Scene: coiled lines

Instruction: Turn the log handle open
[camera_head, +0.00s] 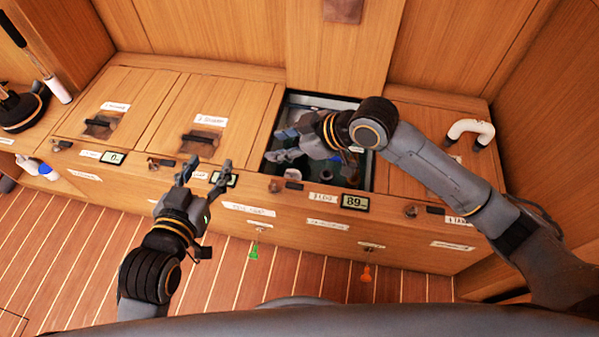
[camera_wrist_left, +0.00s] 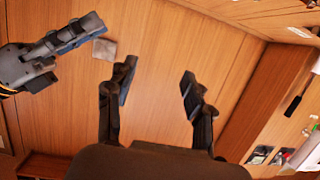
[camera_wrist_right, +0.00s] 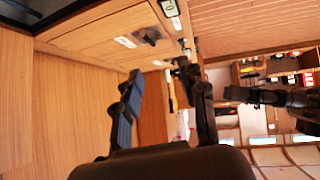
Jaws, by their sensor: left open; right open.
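A small label that seems to read LOG (camera_head: 323,201) sits on the bench front, left of a display reading 89 (camera_head: 355,202). A round knob (camera_head: 275,187) with a black tab (camera_head: 293,186) is left of that label. I cannot tell for sure which part is the log handle. My left gripper (camera_head: 207,172) is open and empty in front of the bench, left of the knob; its fingers also show in the left wrist view (camera_wrist_left: 157,88). My right gripper (camera_head: 278,145) is open over the open compartment (camera_head: 325,104), apart from the knob.
Closed lids with black handles (camera_head: 97,128) are on the left. A white curved pipe (camera_head: 470,129) stands at right. The planked floor (camera_head: 60,270) is clear at left.

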